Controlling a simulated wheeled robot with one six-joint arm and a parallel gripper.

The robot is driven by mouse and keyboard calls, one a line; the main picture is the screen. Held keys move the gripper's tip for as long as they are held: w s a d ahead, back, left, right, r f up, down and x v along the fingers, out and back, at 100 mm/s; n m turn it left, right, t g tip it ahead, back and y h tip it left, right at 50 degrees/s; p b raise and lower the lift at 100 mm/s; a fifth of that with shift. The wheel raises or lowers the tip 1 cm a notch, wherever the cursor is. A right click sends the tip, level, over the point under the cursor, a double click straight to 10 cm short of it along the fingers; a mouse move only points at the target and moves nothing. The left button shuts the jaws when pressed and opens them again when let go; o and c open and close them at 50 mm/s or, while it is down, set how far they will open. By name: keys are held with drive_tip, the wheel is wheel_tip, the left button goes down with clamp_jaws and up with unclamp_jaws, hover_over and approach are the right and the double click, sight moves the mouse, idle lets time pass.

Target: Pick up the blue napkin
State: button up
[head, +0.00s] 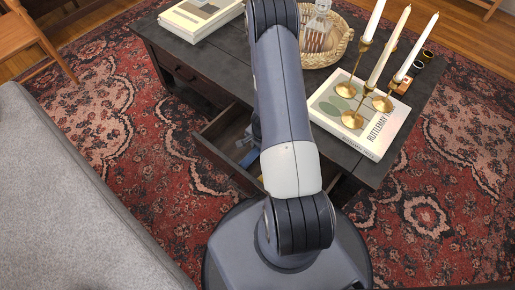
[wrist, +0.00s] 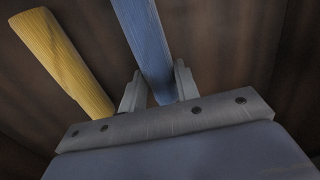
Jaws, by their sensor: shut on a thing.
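The blue napkin (wrist: 147,38) shows in the wrist view as a long, narrow, folded blue strip. My gripper (wrist: 158,84) is shut on its near end, with one finger on each side. In the head view, a small blue patch (head: 250,157) shows in the open drawer (head: 213,126) of the dark table, beside my arm. My arm hides most of the gripper there, and I cannot tell how high the napkin is above the drawer floor.
A yellow, wood-like strip (wrist: 62,62) lies just left of the napkin in the wrist view. The tabletop (head: 340,155) holds books, a woven basket (head: 345,42) and brass candlesticks (head: 352,118) with tall candles. A grey sofa (head: 60,200) stands at left.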

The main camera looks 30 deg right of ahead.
wheel_tip(320, 180, up, 27)
drive_tip(key=p, duration=1.6)
drive_tip(key=w+a+r+n+p, duration=0.3)
drive_tip(key=a+r+n+p, duration=0.3)
drive_tip(key=r, duration=0.4)
drive_tip(key=w+a+r+n+g+y+p, duration=0.1)
drive_tip(key=w+a+r+n+p, duration=0.3)
drive_tip(key=r+n, duration=0.4)
drive_tip(key=shift+a+r+p, duration=0.85)
drive_tip(key=shift+a+r, duration=0.05)
drive_tip(key=shift+a, duration=0.15)
drive_tip(key=shift+f, duration=0.1)
